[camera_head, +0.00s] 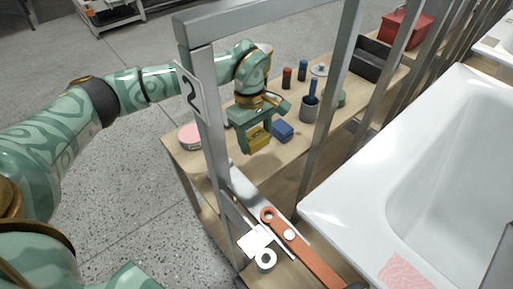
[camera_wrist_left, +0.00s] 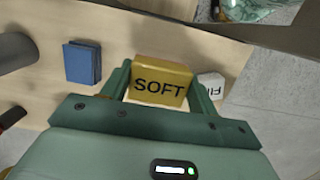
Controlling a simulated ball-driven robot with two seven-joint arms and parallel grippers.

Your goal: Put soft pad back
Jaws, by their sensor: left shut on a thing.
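The soft pad is a yellow block (camera_wrist_left: 160,82) with the word SOFT on it. In the left wrist view it sits between the two fingers of my left gripper (camera_wrist_left: 165,95), which is shut on it. In the head view the yellow pad (camera_head: 258,138) shows at the gripper's fingertips (camera_head: 259,143), over the wooden bench (camera_head: 178,153). I cannot tell whether the pad touches the bench top. My right gripper is not in view.
A blue block (camera_head: 283,130) lies right beside the pad; it also shows in the left wrist view (camera_wrist_left: 82,63). A white block (camera_wrist_left: 212,84) is near the right finger. A grey cup (camera_head: 310,108) stands behind. Metal posts (camera_head: 207,110) rise in front of the bench. A white tub (camera_head: 350,190) is at right.

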